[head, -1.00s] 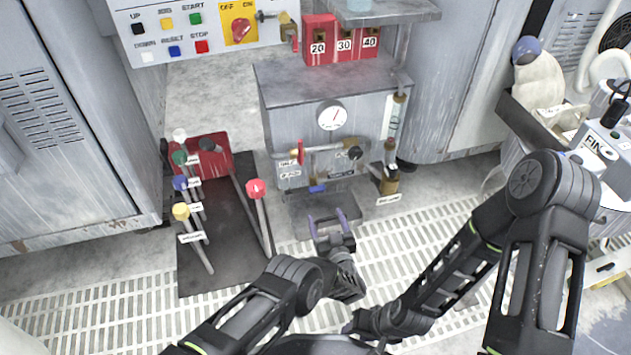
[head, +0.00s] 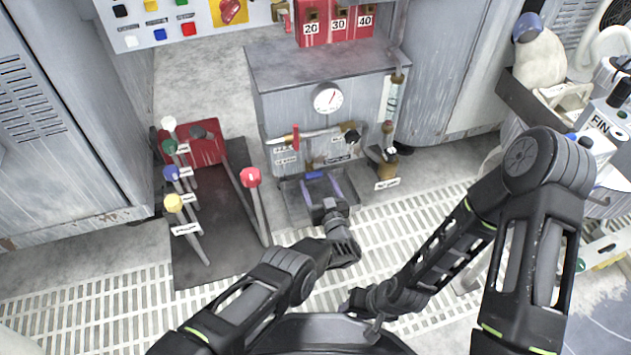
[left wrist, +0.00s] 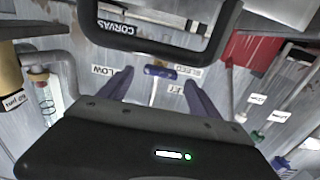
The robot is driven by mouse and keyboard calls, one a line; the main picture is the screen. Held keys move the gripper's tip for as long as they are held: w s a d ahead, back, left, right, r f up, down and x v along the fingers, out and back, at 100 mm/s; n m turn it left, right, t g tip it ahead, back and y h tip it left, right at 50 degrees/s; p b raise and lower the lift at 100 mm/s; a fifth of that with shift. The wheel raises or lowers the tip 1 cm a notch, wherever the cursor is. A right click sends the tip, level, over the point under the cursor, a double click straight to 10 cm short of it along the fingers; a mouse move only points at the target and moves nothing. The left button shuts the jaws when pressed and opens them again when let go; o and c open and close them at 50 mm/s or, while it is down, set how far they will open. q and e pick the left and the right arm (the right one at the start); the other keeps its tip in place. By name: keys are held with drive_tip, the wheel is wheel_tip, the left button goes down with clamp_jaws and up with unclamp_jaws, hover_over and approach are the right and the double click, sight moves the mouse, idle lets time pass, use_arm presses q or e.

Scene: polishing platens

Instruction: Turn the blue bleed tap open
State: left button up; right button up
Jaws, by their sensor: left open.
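The blue bleed tap (head: 314,175) is a small blue bar handle low on the front of the grey cabinet, above a dark tray. In the left wrist view the blue tap (left wrist: 160,72) lies crosswise on a pale stem, beside a label reading BLEED. My left gripper (head: 320,187) is open, with its two purple fingers pointing toward the tap. In the wrist view the fingers of the left gripper (left wrist: 158,83) stand on either side of the tap, with gaps visible. Contact does not show. My right gripper (head: 368,322) is low in the head view; its fingers are unclear.
A brass fitting (head: 389,160) stands to the right. Floor levers with coloured knobs, including a red one (head: 250,177), stand to the left.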

sight(314, 175)
use_arm(q)
drive_tip(key=shift+b+x, duration=0.45)
drive_tip(key=shift+x, duration=0.95)
